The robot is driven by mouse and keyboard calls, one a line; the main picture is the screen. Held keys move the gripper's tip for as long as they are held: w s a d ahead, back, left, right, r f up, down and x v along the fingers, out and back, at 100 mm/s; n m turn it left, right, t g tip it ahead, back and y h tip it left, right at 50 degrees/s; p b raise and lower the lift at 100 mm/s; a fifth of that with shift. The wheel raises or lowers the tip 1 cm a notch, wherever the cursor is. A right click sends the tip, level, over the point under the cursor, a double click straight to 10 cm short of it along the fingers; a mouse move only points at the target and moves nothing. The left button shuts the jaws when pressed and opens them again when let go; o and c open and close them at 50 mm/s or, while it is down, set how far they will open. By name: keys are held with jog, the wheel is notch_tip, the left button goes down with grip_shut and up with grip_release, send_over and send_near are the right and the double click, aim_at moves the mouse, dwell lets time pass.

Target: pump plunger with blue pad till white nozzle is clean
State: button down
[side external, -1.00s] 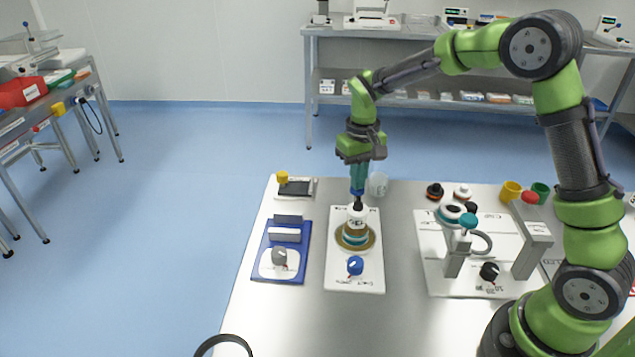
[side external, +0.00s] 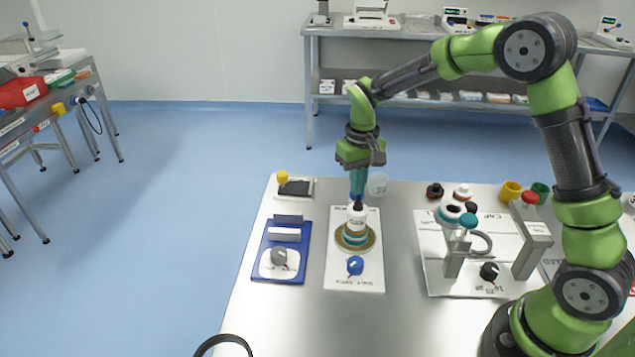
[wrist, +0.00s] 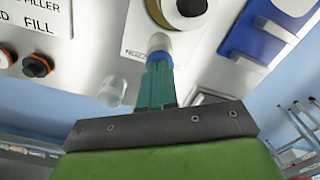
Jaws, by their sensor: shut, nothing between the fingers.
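The pump unit stands on a white plate (side external: 369,276) in the middle of the table. It has a gold round dish, a white upper part (side external: 356,216) and a black plunger top (side external: 357,206). Which white part is the nozzle, and whether it is clean, I cannot tell. My gripper (side external: 356,196) points down, shut and empty, with its blue tip right over the plunger top; contact is unclear. In the wrist view my gripper (wrist: 159,50) shows teal fingers, a blue band and a pale tip. The black plunger top (wrist: 191,6) is cut by the upper edge.
A blue knob (side external: 355,265) sits at the plate's front. A blue tray (side external: 294,252) with a grey knob stands left. A white fixture (side external: 450,283) with a teal-capped clamp stands right. A clear cup (side external: 378,184) is close behind my gripper.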

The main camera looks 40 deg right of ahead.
jog(key=shift+r, duration=1.65)
notch_tip(320, 180, up, 6)
dwell(0.3)
jog(key=s+a+r+t+y, duration=0.1)
jog(key=s+a+r+t, duration=0.1)
jog(key=s, duration=0.8)
jog(key=s+a+r+m+t+y, duration=0.1)
jog(key=s+r+t, duration=0.3)
jog(key=s, duration=0.7)
jog(key=shift+a+r+t, duration=0.25)
jog(key=shift+a+t, duration=0.3)
jog(key=shift+t, duration=0.05)
jog(key=shift+f, duration=0.1)
